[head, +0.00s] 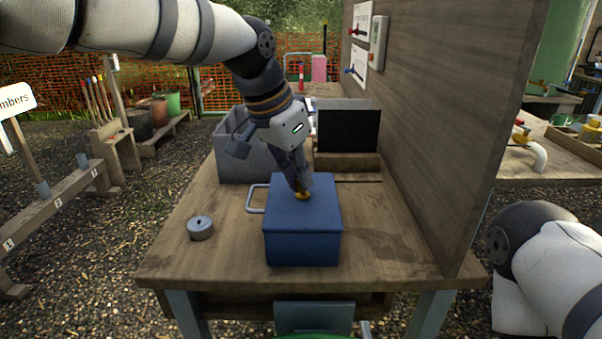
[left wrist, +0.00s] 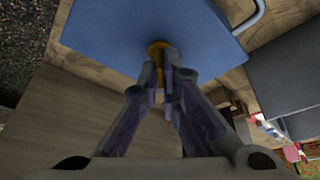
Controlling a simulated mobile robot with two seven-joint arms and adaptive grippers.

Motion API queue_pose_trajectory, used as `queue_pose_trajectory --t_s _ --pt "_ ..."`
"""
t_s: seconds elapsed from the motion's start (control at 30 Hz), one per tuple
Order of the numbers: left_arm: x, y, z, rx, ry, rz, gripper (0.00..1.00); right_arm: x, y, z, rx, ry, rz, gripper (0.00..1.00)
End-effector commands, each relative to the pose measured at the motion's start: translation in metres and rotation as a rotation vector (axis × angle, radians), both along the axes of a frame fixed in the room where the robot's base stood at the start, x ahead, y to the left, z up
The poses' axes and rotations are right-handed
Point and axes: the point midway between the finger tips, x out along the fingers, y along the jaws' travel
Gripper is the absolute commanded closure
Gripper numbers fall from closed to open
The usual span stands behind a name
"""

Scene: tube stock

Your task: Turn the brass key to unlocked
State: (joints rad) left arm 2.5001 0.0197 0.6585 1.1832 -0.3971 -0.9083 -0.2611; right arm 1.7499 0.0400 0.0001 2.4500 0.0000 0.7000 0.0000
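A blue box (head: 302,235) stands on the wooden workbench, with a grey handle loop (head: 257,199) at its left side. The brass key (head: 302,195) is at the top of the box, mostly hidden by my fingers in the head view. In the left wrist view its round brass part (left wrist: 158,46) shows just beyond the fingertips. My left gripper (head: 300,187) points down onto the key. Its fingers (left wrist: 161,78) are nearly together and appear shut on the key. The key's turn position cannot be read. My right gripper is out of view.
A round grey piece (head: 200,228) lies on the workbench (head: 190,265) left of the box. A grey bin (head: 230,158) and a black panel (head: 347,131) stand behind. A tall wooden wall (head: 440,130) bounds the right side. The bench front is clear.

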Motion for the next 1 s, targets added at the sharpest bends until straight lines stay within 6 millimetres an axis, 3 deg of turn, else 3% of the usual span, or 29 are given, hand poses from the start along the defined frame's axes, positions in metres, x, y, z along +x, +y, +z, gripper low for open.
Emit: queue_pose_trajectory --t_s 0.6,1.0 --pt "0.004 0.001 -0.004 -0.003 0.003 -0.537 1.0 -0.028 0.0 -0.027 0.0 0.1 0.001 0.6" --pt "0.004 0.001 -0.002 0.0 0.0 -0.72 1.0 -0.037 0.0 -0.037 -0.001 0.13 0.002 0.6"
